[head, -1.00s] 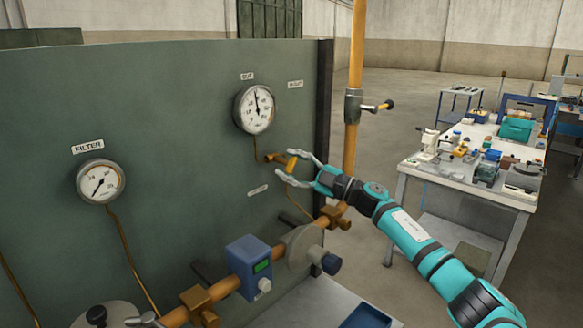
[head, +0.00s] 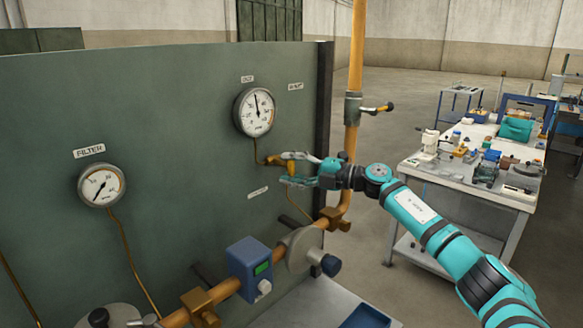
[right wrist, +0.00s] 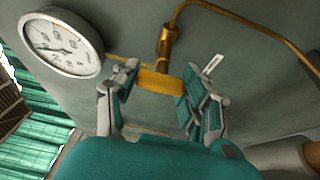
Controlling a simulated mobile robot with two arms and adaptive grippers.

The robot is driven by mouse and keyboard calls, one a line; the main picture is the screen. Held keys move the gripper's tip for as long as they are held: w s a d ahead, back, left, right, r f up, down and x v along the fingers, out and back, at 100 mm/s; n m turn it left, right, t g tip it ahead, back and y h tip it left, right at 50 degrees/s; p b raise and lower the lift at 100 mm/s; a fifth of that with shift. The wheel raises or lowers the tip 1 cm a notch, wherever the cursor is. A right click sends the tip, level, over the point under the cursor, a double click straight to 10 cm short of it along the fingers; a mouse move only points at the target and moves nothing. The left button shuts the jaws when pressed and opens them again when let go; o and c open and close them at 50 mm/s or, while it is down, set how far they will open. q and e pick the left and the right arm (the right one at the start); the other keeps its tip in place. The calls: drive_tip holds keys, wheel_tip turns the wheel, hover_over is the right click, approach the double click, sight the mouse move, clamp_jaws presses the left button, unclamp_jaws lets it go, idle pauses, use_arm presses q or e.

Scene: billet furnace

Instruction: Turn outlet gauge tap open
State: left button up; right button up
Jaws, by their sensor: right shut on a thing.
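The outlet gauge (head: 254,112) is a round white dial on the green panel, with a small label above it. A thin brass tube runs down from it to the gauge tap (head: 273,160), a small brass fitting with a yellow handle (head: 291,168). My right gripper (head: 296,169) is shut on this handle. In the right wrist view, the yellow handle (right wrist: 160,82) lies between the two fingers of the gripper (right wrist: 158,88), below the brass tap body (right wrist: 167,45). The finger pads partly hide the handle's ends. My left gripper is not clearly seen.
The filter gauge (head: 101,184) is on the panel at left. A copper pipe (head: 222,290) with a blue box (head: 249,264) runs below the tap. A yellow riser (head: 356,60) stands right of the panel. A cluttered workbench (head: 440,176) is at right; open floor lies behind.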

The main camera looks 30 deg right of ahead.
drive_tip(key=shift+f, duration=0.1)
idle(0.3)
drive_tip(key=o, duration=1.2)
drive_tip(key=v, duration=1.2)
